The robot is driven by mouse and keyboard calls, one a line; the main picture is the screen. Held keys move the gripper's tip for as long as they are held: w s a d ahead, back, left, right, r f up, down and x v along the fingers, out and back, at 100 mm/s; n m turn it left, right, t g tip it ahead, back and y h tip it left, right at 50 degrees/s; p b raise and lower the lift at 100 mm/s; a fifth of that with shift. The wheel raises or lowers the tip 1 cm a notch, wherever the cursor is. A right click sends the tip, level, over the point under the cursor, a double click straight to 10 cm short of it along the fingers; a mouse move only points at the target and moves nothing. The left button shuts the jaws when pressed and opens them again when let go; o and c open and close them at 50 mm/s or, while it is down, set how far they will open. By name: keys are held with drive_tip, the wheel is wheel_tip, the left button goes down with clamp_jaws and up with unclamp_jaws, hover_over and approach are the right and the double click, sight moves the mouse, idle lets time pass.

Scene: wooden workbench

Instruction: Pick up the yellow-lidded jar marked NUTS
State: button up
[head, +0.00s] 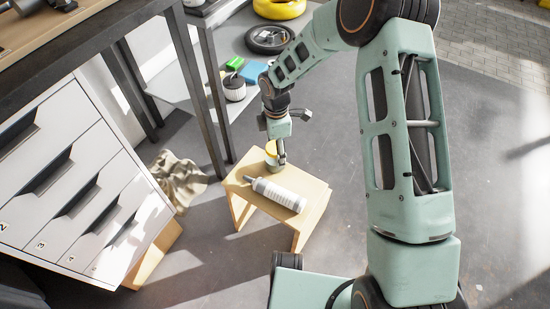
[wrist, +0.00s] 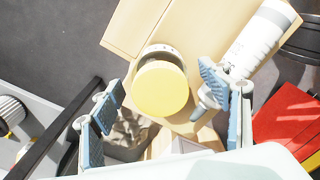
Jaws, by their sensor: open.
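The jar with a yellow lid (wrist: 162,88) stands on a small wooden stool (head: 300,187). In the wrist view I see its round lid from above and a strip of pale side with dark marks too small to read. In the head view the jar (head: 271,150) is partly hidden by my gripper (head: 280,150), which is right over or beside it. In the wrist view my gripper (wrist: 160,108) is open, with one finger left of the lid and the other to its right. Neither finger visibly grips the jar.
A white bottle with a grey nozzle (head: 278,193) lies on the stool close to the jar; it also shows in the wrist view (wrist: 258,38), near my right finger. A drawer cabinet (head: 75,190) and bench leg (head: 212,100) stand left. Open floor lies right.

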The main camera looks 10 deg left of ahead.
drive_tip(key=f, duration=0.1)
drive_tip(key=f+b, duration=0.1)
drive_tip(key=f, duration=0.1)
drive_tip(key=shift+a+f, duration=0.2)
drive_tip(key=shift+f, duration=0.05)
drive_tip(key=shift+r, duration=0.1)
drive_tip(key=c, duration=1.7)
